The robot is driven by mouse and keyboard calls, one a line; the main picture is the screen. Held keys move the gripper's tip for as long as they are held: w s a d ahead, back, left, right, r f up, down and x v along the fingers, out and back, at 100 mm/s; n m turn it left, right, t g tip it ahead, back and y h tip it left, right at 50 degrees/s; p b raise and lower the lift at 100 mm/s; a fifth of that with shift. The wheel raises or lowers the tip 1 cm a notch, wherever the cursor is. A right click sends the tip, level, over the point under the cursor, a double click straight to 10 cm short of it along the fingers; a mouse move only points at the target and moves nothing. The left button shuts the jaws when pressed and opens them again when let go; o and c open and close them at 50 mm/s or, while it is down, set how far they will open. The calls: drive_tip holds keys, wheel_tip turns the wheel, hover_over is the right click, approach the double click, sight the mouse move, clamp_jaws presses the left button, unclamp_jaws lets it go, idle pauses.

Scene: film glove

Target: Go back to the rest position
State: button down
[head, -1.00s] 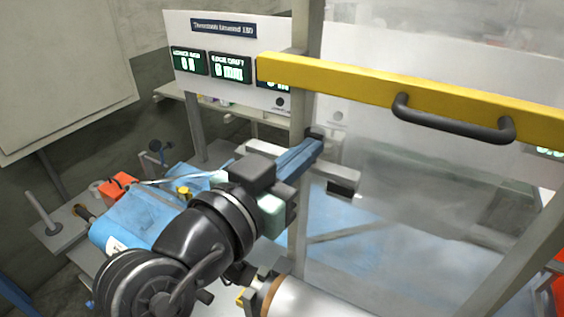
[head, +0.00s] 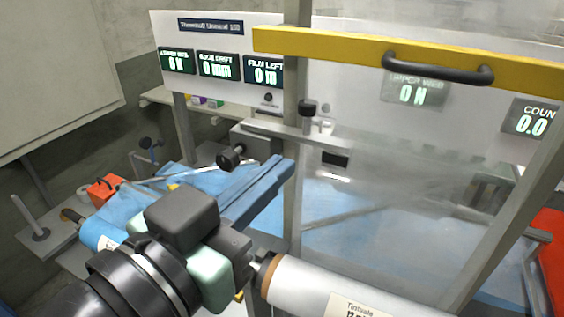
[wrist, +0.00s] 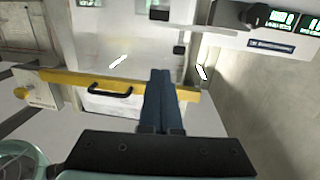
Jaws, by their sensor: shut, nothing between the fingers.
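My gripper (head: 284,170) has long blue fingers and shows in the head view left of centre, in front of a grey upright post. In the wrist view my gripper (wrist: 160,74) points toward the yellow bar, its two fingers pressed together with nothing between them. It holds nothing and appears apart from the post and the bar. My dark arm runs up from the bottom left of the head view. Part of the machine bed is hidden behind my wrist and fingers.
A yellow bar (head: 350,47) with a black handle (head: 440,66) tops a clear guard. A white display panel (head: 215,110) stands behind. A white film roll (head: 310,288) lies close to my wrist at the bottom. An orange item (head: 104,188) and a shelf stand left.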

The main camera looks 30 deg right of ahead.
drive_tip(key=w+a+r+n+t+y, duration=0.5)
drive_tip(key=a+r+n+t, duration=0.1)
drive_tip(key=r+t, duration=0.35)
drive_tip(key=s+a+r+n+t+y, duration=0.2)
drive_tip(key=a+r+t+y, duration=0.1)
drive_tip(key=r+t+y, duration=0.1)
drive_tip(key=s+a+r+n+t+y, duration=0.3)
drive_tip(key=r+t+y, duration=0.1)
drive_tip(key=r, duration=0.3)
drive_tip(key=shift+a+r+n+t+y, duration=0.15)
drive_tip(key=shift+r+n+t+y, duration=0.2)
drive_tip(key=shift+y, duration=0.55)
